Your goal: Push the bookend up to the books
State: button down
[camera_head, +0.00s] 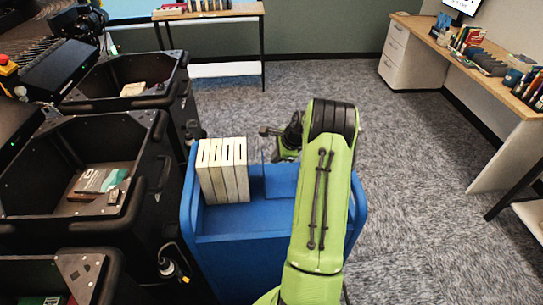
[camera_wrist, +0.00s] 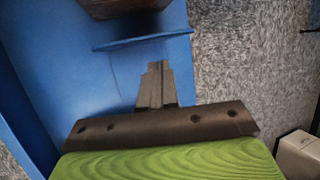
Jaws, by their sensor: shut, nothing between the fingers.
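The books (camera_head: 223,170) are several pale upright volumes in a row at the left end of the blue cart's top. The bookend (camera_head: 256,184) is blue like the cart and stands to their right, with a gap between. In the wrist view the bookend (camera_wrist: 143,43) is a thin blue upright plate seen from above. A dark brown block (camera_wrist: 125,8) beyond it seems to be the nearest book. My gripper (camera_wrist: 157,66) is shut and empty, on the near side of the bookend, away from the books. I cannot tell whether it touches the plate. My arm hides its fingers in the head view.
The blue cart (camera_head: 240,250) has raised end walls. Black bins (camera_head: 75,140) stand close on its left. A desk (camera_head: 480,75) with books is at the right, and a table (camera_head: 212,12) at the back. Carpet right of the cart is clear.

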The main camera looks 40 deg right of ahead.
jog(key=b, duration=0.8)
send_near(272, 183)
jog(key=x, duration=0.4)
jog(key=shift+w+a+f, duration=0.15)
jog(key=shift+w+f, duration=0.05)
jog(key=shift+w, duration=0.25)
jog(key=shift+f+b, duration=0.35)
jog(key=shift+f, duration=0.4)
jog(key=shift+r+p, duration=0.2)
jog(key=shift+p, duration=0.1)
jog(key=shift+w+a, duration=1.4)
jog(key=shift+a, duration=0.3)
jog(key=shift+d, duration=0.1)
jog(key=shift+s+d+r+p, duration=0.2)
jog(key=shift+s+d+p, duration=0.2)
jog(key=shift+s+d, duration=0.15)
jog(key=shift+s+d+r+p, duration=0.25)
jog(key=shift+s+d+p, duration=0.1)
jog(key=shift+s+d, duration=0.15)
jog(key=shift+r, duration=0.1)
notch_tip(272, 183, up, 16)
jog(key=p, duration=1.2)
jog(key=shift+p, duration=0.4)
